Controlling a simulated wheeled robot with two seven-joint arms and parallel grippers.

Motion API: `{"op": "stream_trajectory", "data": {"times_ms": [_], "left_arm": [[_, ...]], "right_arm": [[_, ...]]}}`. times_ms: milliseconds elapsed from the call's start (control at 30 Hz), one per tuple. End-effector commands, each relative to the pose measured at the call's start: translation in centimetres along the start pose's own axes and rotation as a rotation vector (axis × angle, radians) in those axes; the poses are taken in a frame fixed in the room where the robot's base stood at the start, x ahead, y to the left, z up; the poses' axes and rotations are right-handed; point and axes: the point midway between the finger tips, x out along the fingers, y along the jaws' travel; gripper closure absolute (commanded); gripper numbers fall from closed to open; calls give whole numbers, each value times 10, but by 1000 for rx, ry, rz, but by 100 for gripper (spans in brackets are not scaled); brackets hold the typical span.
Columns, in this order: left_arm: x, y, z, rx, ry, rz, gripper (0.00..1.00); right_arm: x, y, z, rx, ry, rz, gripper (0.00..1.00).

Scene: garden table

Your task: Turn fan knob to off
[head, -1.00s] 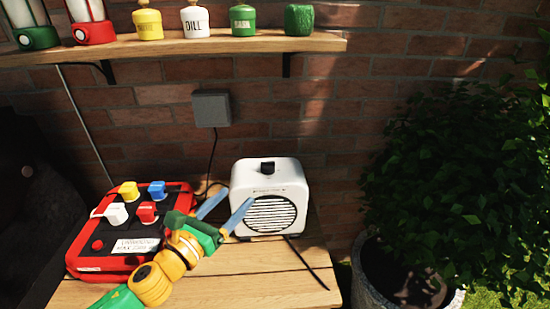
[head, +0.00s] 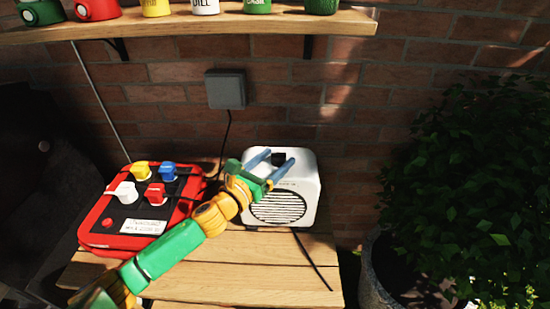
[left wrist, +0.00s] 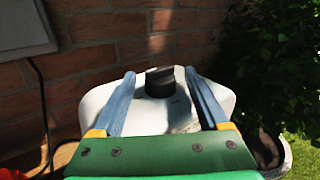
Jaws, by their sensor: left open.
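The white fan (head: 300,183) stands on the wooden table against the brick wall, its round grille facing forward. The fan body (left wrist: 150,115) also fills the middle of the left wrist view. My right gripper is not in view.
A red box (head: 95,238) with several coloured switches stands left of the fan. A grey wall box (head: 226,90) hangs behind with a cable. A shelf (head: 150,27) with jars and lanterns runs above. A potted bush (head: 480,190) stands at the right.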

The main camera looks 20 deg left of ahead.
Motion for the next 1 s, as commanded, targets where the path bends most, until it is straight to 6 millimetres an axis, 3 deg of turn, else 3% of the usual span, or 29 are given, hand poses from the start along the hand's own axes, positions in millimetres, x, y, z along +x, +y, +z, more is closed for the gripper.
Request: {"op": "stream_trajectory", "data": {"times_ms": [233,267,533,1000], "left_arm": [[1,0,0,0,1,0,23],[1,0,0,0,1,0,28],[1,0,0,-1,1,0,100],[1,-4,0,-7,-8,123,100]], "right_arm": [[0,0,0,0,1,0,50],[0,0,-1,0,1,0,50],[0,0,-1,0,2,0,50],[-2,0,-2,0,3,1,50]]}}
